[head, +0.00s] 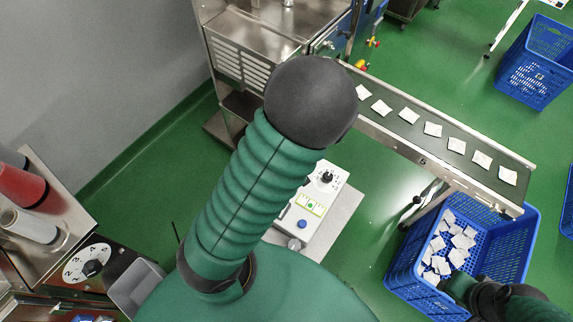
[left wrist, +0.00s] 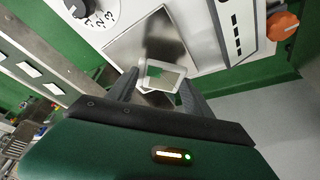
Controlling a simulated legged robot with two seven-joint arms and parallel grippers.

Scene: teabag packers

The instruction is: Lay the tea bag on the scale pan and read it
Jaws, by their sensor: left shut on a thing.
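A pale, square tea bag (left wrist: 163,76) with a greyish-green middle sits between the two dark fingers of my left gripper (left wrist: 158,88) in the left wrist view. The gripper is shut on it, and the bag overlaps the steel scale pan (left wrist: 130,42) in that view. I cannot tell whether bag and pan touch. The white scale (head: 325,188) shows in the head view with its dial, a green-and-yellow panel and a blue button; my large green arm hides its pan and my left gripper. My right gripper (head: 456,286) is at the blue crate's lower right edge, its fingers unclear.
A blue crate (head: 408,262) holds several tea bags. A conveyor (head: 400,135) carrying a row of tea bags ends above it. A steel machine (head: 250,45) stands behind. A dial panel (head: 88,263) and grey bin (head: 136,288) are at lower left. Another blue crate (head: 535,65) stands upper right.

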